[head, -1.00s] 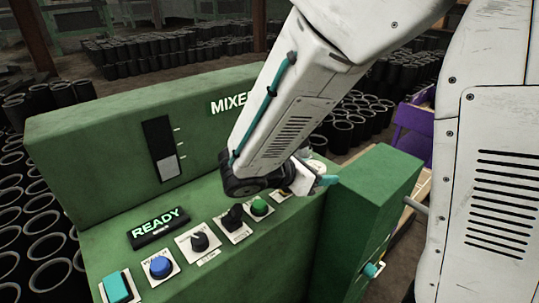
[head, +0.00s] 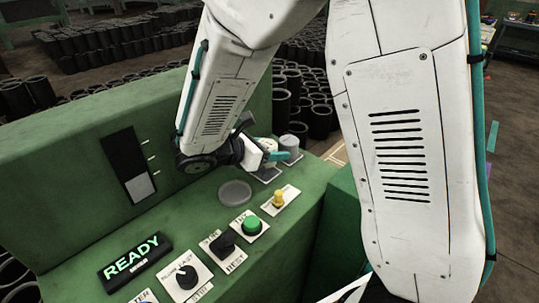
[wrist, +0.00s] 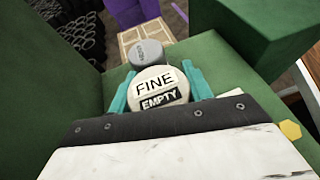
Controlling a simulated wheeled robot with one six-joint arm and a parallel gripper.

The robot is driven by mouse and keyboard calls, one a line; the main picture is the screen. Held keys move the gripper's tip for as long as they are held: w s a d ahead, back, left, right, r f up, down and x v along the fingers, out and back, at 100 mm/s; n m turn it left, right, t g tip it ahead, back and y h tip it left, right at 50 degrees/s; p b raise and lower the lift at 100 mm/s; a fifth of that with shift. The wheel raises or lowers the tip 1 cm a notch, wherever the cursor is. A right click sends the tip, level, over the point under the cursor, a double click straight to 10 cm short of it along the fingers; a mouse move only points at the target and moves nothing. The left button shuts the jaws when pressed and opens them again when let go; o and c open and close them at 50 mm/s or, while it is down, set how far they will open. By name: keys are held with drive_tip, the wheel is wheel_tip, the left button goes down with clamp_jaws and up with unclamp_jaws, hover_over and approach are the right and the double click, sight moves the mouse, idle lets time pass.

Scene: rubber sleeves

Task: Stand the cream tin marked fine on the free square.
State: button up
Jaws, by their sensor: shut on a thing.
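The cream tin (wrist: 158,88) shows in the wrist view, with FINE and EMPTY on its labels. My gripper (wrist: 158,92) is shut on it, with a teal finger on each side. In the head view my gripper (head: 270,157) is at the far right end of the green panel, and the arm hides most or all of the cream tin. A grey tin (head: 290,144) stands just beyond the gripper; it also shows behind the cream tin in the wrist view (wrist: 146,52). A white square (head: 266,175) lies partly under the gripper. I cannot tell whether the cream tin touches the panel.
The mixer panel carries a yellow knob (head: 279,199), a green button (head: 251,225), black knobs and a lit READY sign (head: 133,257). A flat grey disc (head: 235,192) lies near the gripper. A green block (wrist: 255,35) rises at the right in the wrist view. Black sleeves stand behind.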

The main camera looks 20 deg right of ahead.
sight(249, 180)
drive_tip(key=shift+f, duration=1.5)
drive_tip(key=shift+f, duration=0.2)
drive_tip(key=o, duration=1.1)
drive_tip(key=shift+r, duration=0.2)
drive_tip(key=v, duration=0.7)
drive_tip(key=shift+a+r, duration=0.15)
drive_tip(key=shift+a, duration=0.1)
